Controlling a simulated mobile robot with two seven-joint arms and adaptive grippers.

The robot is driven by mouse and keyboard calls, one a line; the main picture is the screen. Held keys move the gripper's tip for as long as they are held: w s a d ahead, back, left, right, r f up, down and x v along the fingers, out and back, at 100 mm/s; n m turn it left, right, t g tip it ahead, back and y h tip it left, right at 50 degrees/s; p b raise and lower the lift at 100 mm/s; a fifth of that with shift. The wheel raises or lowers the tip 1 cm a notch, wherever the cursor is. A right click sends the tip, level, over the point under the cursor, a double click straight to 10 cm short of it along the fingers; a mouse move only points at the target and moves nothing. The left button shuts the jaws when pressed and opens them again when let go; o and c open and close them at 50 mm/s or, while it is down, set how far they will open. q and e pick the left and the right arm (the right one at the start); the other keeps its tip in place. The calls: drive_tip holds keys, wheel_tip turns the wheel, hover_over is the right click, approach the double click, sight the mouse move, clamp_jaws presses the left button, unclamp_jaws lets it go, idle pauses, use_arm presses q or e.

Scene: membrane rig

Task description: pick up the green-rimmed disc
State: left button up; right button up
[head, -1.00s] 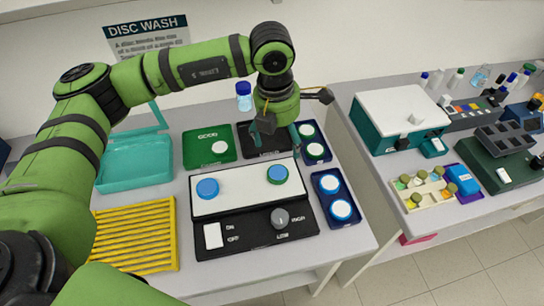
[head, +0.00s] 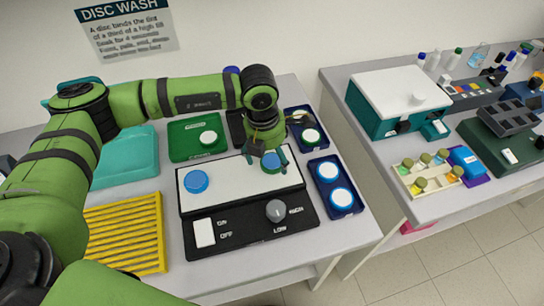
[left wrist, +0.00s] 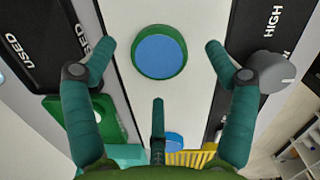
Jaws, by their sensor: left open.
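The green-rimmed disc (head: 271,163) with a blue face lies on the right part of the white top of a black-fronted device. In the left wrist view the same disc (left wrist: 159,54) lies flat, ahead of the fingers. My left gripper (head: 268,156) is open just over it and partly hides it in the head view. In the left wrist view its two outer fingers (left wrist: 160,44) stand apart on either side of the disc, with a third finger below. No contact shows. My right gripper is not in view.
A blue-rimmed disc (head: 196,181) lies left on the white top (head: 232,186). A knob (head: 276,211) and a switch (head: 204,233) are in front. A yellow rack (head: 120,230) stands left.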

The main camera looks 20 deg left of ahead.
use_arm(q)
drive_tip(key=shift+w+d+f, duration=0.1)
drive_tip(key=shift+w+f, duration=0.05)
drive_tip(key=shift+f, duration=0.8)
drive_tip(key=c, duration=1.2)
drive_tip(key=shift+o, duration=0.2)
drive_tip(key=shift+r, duration=0.1)
